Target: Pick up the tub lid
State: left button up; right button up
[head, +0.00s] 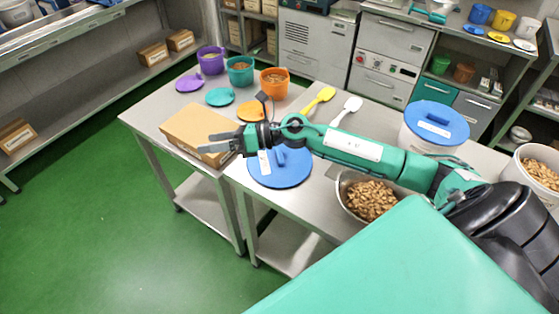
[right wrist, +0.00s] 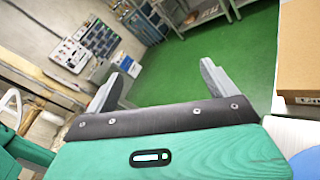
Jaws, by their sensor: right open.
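A round blue lid (head: 284,176) with a raised handle lies flat on the steel table, partly under my right arm. A second blue lid (head: 437,120) sits on a white tub at the table's right. My right gripper (head: 212,142) is open and empty, its fingers pointing left over the cardboard box area, beyond the lying lid. In the right wrist view the gripper (right wrist: 160,85) shows two spread fingers with only green floor and room between them. My left gripper is not in view.
A cardboard box (head: 190,122) lies left of the lid and shows in the right wrist view (right wrist: 302,45). A steel bowl of nuts (head: 345,200) stands to the right. Purple, teal and orange cups with matching lids stand behind; yellow and white scoops lie near them.

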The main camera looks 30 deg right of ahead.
jog(key=d+f+n+g+h, duration=0.4)
jog(key=d+n+g+h, duration=0.15)
jog(key=d, duration=0.65)
jog(key=n+g+h, duration=0.1)
jog(key=n+h, duration=0.1)
jog(key=h, duration=0.3)
send_near(280, 155)
jog(key=p+x, duration=0.2)
jog(key=x, duration=0.1)
jog(key=shift+w+d+f+p, duration=0.1)
jog(key=shift+w+f+p, duration=0.15)
jog(key=shift+p, duration=0.05)
jog(key=shift+a+f+p, duration=0.3)
jog(key=shift+f+p, duration=0.15)
jog(key=shift+p, duration=0.1)
jog(key=p+x, duration=0.1)
jog(key=x, duration=0.2)
jog(key=shift+s+a+f+p, duration=0.1)
jog(key=shift+a+f+p, duration=0.05)
jog(key=shift+p, duration=0.25)
jog(key=shift+a+f, duration=0.15)
jog(key=shift+f, duration=0.4)
jog(key=c, duration=1.1)
jog(key=shift+r, duration=0.15)
